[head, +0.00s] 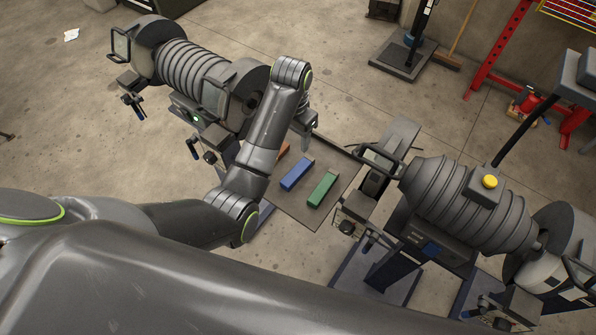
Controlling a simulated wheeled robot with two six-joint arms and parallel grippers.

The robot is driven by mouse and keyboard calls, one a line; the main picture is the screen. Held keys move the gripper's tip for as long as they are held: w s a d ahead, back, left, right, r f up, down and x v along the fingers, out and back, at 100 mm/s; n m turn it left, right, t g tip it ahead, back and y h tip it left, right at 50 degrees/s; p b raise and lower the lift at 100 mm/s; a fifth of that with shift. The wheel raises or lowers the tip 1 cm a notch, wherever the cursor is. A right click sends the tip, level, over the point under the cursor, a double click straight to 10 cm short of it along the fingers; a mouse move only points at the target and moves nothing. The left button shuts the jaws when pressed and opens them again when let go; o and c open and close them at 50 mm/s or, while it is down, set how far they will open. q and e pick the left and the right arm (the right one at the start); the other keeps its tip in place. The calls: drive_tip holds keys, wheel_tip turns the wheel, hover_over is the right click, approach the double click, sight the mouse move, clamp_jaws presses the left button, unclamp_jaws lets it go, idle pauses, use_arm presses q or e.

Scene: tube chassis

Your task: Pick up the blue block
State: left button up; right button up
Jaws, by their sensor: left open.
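The blue block (297,173) is a long bar lying on a dark flat plate (312,217), between a green block and an orange one. My left gripper (314,126) hangs below the wrist at the upper end of my left arm. In the picture it is above the blue block, apart from it, and its jaws are open and empty. It is small and partly covered by the wrist, so its height over the plate is hard to tell. My right gripper is not in view.
A green block (322,189) lies right of the blue one. An orange block (283,151) is partly hidden behind my left arm. Large ribbed machines stand at the left (195,72) and right (470,205) of the plate.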

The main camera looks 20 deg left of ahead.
use_arm(q)
drive_tip(key=b, duration=0.5)
hover_over(295, 172)
wheel_tip(295, 172, down, 5)
wheel_tip(295, 172, down, 6)
drive_tip(key=shift+r+p, duration=0.1)
drive_tip(key=shift+p, duration=0.75)
drive_tip(key=shift+s+f+p, duration=0.15)
drive_tip(key=shift+f+p, duration=0.4)
drive_tip(key=shift+f, duration=2.65)
drive_tip(key=shift+c, duration=0.3)
drive_tip(key=c, duration=0.9)
drive_tip(key=shift+c, duration=0.5)
